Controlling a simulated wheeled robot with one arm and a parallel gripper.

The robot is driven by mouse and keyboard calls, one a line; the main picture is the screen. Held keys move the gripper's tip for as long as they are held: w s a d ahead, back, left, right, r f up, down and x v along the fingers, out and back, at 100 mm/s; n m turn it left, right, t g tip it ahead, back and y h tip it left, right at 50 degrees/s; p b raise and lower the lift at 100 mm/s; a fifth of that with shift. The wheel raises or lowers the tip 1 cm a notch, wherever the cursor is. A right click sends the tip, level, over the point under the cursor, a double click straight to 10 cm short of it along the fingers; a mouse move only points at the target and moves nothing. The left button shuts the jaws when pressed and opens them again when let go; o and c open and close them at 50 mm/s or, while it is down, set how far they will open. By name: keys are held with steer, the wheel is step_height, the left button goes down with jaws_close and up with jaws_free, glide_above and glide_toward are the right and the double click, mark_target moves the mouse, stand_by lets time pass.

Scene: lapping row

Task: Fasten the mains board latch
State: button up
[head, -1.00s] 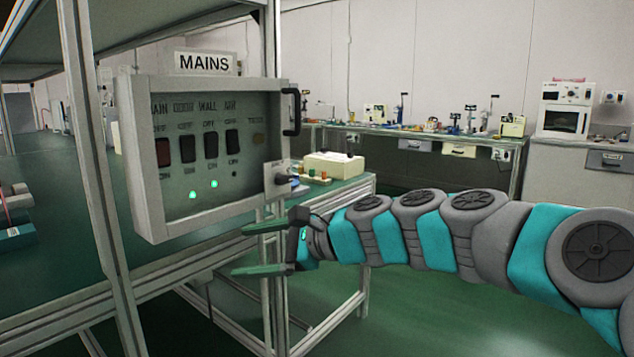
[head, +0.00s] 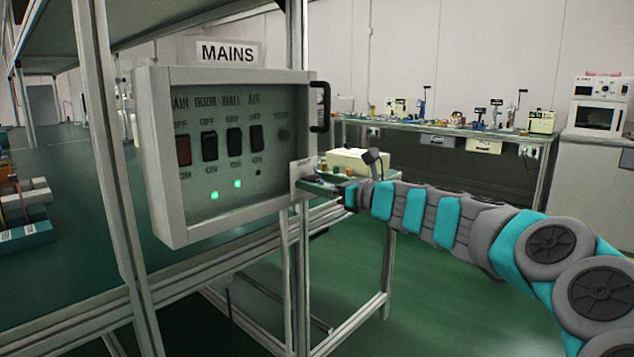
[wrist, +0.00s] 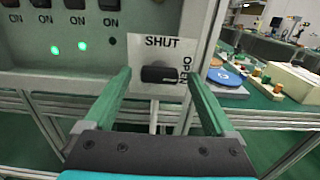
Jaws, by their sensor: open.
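The mains board (head: 232,228) is a grey box with a clear front, under a MAINS sign (head: 229,52). Its latch is a black knob (wrist: 160,74) on a pale plate (wrist: 150,48) marked SHUT above and OPEN down the right side. The knob lies sideways, its long end toward OPEN. My gripper (wrist: 163,88) is open, its green fingers on either side of the knob in the wrist view, with gaps on both sides.
The board has a black handle (head: 320,107) at its upper right, several switches and two lit green lamps (head: 226,190). Behind it, a bench holds a white box (head: 360,160) and a blue disc (wrist: 225,77). Metal frame posts (head: 110,180) stand to the left. Open floor lies at the lower right.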

steer(key=shift+w+a, duration=0.2)
steer(key=shift+a, duration=0.15)
steer(key=shift+c, duration=0.2)
